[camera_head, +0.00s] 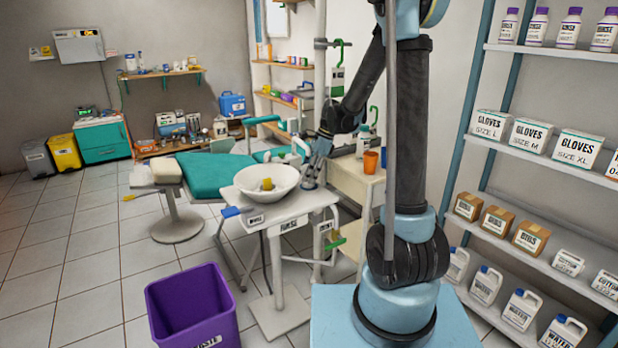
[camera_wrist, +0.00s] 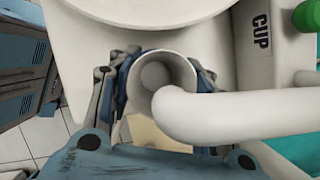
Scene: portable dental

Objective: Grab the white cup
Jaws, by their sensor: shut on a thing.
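The white cup (camera_wrist: 143,76) shows from above in the wrist view, round and upright as far as I can tell, with a grey inside. My gripper (camera_wrist: 160,84) has its blue-grey fingers on both sides of the cup and is shut on it. A thick white pipe (camera_wrist: 225,118) crosses above the cup and hides part of its right side. In the head view my gripper (camera_head: 310,178) is at the right side of the white basin. The cup is too small and covered to make out there.
The white basin (camera_head: 262,192) stands on a small white table (camera_head: 292,232) right beside my gripper. A block labelled CUP (camera_wrist: 259,42) is close to the right finger. An orange cup (camera_head: 371,162) is on a side cabinet. A purple bin (camera_head: 195,318) stands on the floor.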

